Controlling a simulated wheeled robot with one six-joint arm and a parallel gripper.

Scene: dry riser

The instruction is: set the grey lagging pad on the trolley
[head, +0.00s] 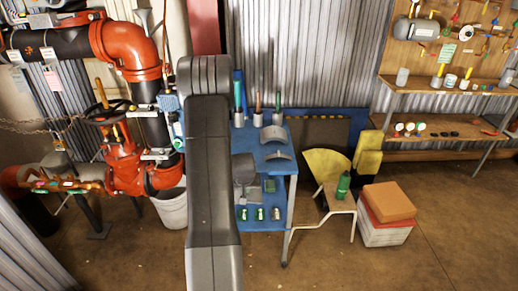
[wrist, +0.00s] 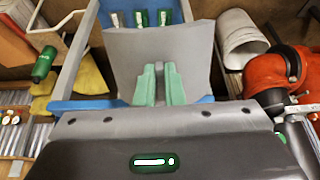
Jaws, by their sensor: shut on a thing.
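My gripper (wrist: 161,84) shows in the wrist view with its green fingertips close together on a grey lagging pad (wrist: 125,52). The pad is a broad grey sheet spread around and beyond the fingers. The blue trolley (head: 273,159) stands in the middle of the head view, partly hidden by my arm; its blue frame also shows beyond the pad in the wrist view (wrist: 78,57). In the head view my gripper is mostly hidden behind my arm; a grey shape beside the arm overlaps the trolley. I cannot tell whether the pad touches the trolley.
Red valve pipework (head: 125,150) and a white bucket (head: 172,208) are left.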

